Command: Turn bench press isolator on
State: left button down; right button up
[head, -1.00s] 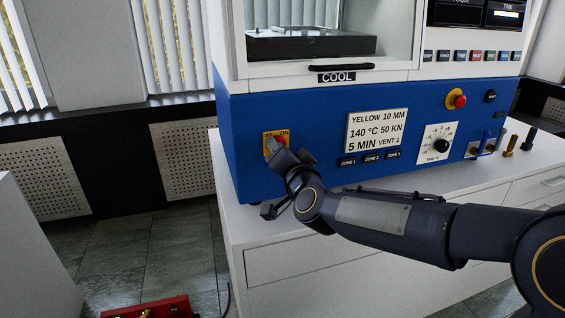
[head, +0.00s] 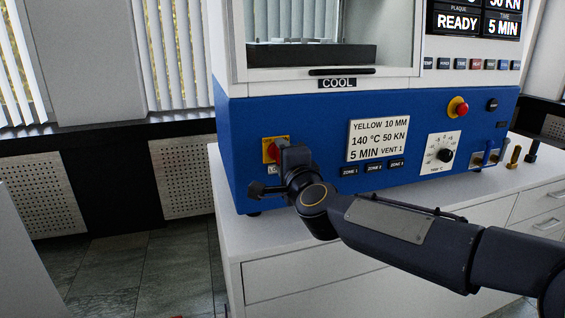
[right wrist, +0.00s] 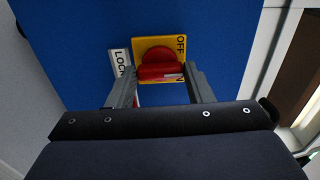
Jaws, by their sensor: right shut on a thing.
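The bench press isolator is a red rotary knob (right wrist: 160,68) on a yellow plate (right wrist: 181,41), whose "OFF" marking shows at one edge in the right wrist view. In the head view the yellow plate (head: 268,148) sits at the left end of the press's blue front (head: 320,115). My right gripper (right wrist: 164,75) is shut on the red knob, with one finger on each side of it. In the head view my right gripper (head: 284,157) covers part of the knob and plate. My left gripper is not in view.
A white "LOCK" label (right wrist: 121,63) lies beside the plate. The press display (head: 458,23) reads READY and 5 MIN. A red stop button (head: 461,108), a dial (head: 445,155) and small levers (head: 515,156) are farther right. The white bench (head: 237,230) lies below my arm.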

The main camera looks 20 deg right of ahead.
dwell(0.4)
jog(key=o, duration=1)
jog(key=shift+s, duration=0.1)
jog(key=s+p, duration=0.1)
jog(key=s, duration=0.6)
jog(key=shift+s+d, duration=0.15)
jog(key=shift+s, duration=0.15)
